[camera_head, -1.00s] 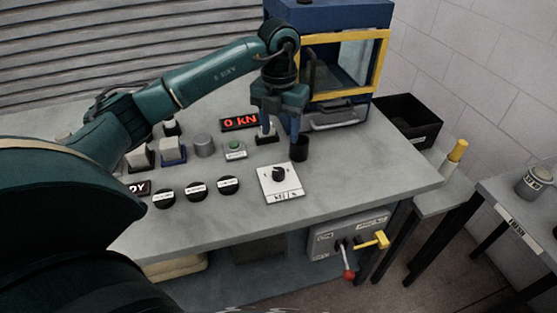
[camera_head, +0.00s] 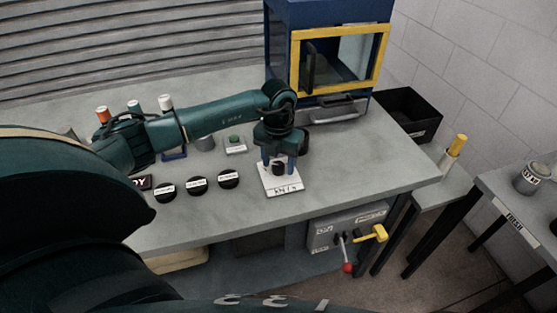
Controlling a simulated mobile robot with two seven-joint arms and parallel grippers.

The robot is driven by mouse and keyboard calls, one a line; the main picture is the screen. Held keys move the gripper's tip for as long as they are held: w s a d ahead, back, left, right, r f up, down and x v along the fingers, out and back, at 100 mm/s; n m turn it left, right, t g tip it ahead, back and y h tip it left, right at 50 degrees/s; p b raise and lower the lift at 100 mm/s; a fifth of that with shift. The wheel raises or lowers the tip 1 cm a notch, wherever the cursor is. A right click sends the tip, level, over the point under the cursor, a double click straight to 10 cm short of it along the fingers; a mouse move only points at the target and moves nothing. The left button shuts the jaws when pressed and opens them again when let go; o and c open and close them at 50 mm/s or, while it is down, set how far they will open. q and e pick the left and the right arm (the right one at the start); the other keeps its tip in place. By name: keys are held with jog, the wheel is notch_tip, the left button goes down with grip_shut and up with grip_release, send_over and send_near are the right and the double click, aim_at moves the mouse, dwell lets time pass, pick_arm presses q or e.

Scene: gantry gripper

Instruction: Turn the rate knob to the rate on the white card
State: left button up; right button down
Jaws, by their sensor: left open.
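The rate knob (camera_head: 278,169) is a small black knob on a white plate (camera_head: 283,190) marked "kN/s", lying on the grey bench. My left gripper (camera_head: 279,168) points down over the plate. Its two dark blue fingers are apart, one to each side of the knob. I cannot tell whether they touch it. The gripper body hides the top of the plate and the dial marks there. I do not make out a white card with a rate. My right gripper is not in view.
A blue machine with a yellow-framed window (camera_head: 341,62) stands behind the gripper. Several labelled black discs (camera_head: 197,185) lie left of the plate, with a green button (camera_head: 235,141) behind them. A black bin (camera_head: 409,115) is at the right. The bench right of the plate is clear.

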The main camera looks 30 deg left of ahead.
pick_arm(q)
jog(key=shift+c, duration=0.5)
jog(key=c, duration=0.9)
jog(key=shift+o, duration=0.2)
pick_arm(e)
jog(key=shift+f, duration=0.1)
